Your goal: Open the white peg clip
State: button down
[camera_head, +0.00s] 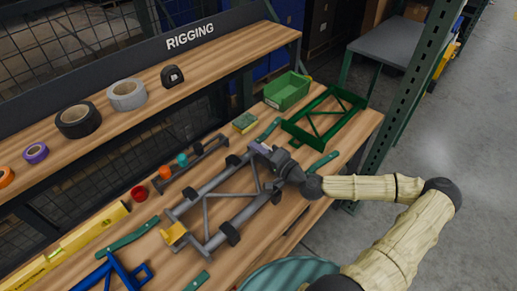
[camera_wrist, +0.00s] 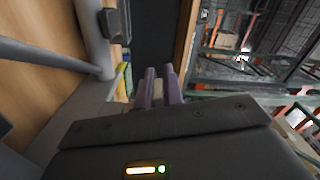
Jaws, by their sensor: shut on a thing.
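A grey tube frame (camera_head: 206,212) lies on the wooden bench, with a yellow clip (camera_head: 174,233) at its near end and dark clamps on its rails. My gripper (camera_head: 261,149) is at the far end of this frame. Its two lavender fingers (camera_wrist: 157,88) are close together in the wrist view, shut on a part at the frame's far end. That part is mostly hidden by the fingers and the dark gripper body. I cannot make out a white peg clip clearly in either view.
A green frame (camera_head: 326,117) and a green bin (camera_head: 287,91) stand beyond my gripper. A bar with orange (camera_head: 165,172) and teal (camera_head: 182,160) pieces lies behind the grey frame. A blue frame (camera_head: 112,274) and a yellow level (camera_head: 70,250) lie at left. Tape rolls stand on the shelf (camera_head: 200,72).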

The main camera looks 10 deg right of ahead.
jog(key=c, duration=1.5)
grip_release()
jog(key=shift+p+v, duration=0.3)
jog(key=shift+v, duration=8.45)
jog(key=shift+w, duration=0.1)
